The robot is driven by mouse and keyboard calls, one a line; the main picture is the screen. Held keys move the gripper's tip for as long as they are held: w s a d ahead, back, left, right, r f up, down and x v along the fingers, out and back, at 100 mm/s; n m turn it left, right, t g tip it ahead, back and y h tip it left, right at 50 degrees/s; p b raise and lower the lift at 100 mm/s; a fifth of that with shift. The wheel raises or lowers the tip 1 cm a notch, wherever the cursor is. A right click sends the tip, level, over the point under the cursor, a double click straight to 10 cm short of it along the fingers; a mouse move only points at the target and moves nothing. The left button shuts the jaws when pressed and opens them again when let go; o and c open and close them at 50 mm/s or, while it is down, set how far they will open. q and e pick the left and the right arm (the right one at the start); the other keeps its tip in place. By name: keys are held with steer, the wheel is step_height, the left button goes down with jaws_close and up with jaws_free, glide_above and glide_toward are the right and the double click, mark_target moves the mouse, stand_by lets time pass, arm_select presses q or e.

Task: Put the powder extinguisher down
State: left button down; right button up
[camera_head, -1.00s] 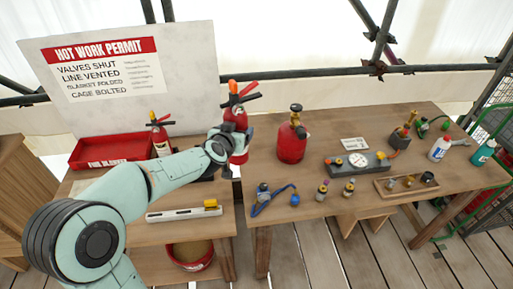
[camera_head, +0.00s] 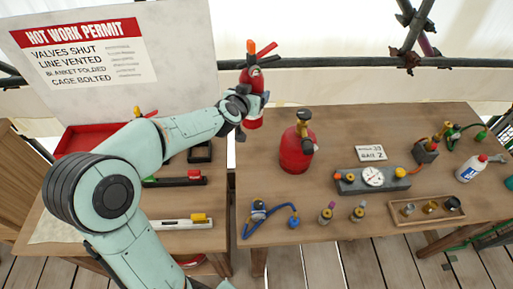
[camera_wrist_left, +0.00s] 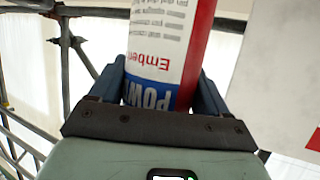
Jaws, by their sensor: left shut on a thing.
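The powder extinguisher (camera_head: 252,82), red with a black and red lever on top, is upright in my left gripper (camera_head: 250,101), raised above the gap between the two tables. In the left wrist view the extinguisher (camera_wrist_left: 168,45) shows a white label and a blue band reading "POW". The left gripper's fingers (camera_wrist_left: 165,92) are shut on both sides of its body. Its base is clear of the tables as far as I can see. My right gripper is in neither view.
A red tray (camera_head: 85,139) and a white bar (camera_head: 168,223) are on the left table. The "Hot work permit" board (camera_head: 80,65) stands behind.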

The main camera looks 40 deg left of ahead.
arm_select(q)
steer(key=f+b, duration=0.4)
steer(key=f, duration=0.1)
steer(key=f+b, duration=0.2)
steer(key=f, duration=0.1)
steer(key=shift+s+f, duration=0.25)
steer(key=shift+s, duration=0.05)
step_height(320, 180, down, 11)
steer(key=b, duration=0.6)
steer(key=shift+w, duration=0.3)
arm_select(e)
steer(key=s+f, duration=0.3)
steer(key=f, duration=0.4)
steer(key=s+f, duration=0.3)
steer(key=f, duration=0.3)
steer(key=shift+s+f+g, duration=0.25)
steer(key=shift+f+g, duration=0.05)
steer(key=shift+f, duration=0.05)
arm_select(q)
steer(key=shift+f+b, duration=0.15)
steer(key=shift+b, duration=0.15)
jaws_free()
steer(key=shift+f, duration=0.15)
steer(key=shift+s, duration=0.1)
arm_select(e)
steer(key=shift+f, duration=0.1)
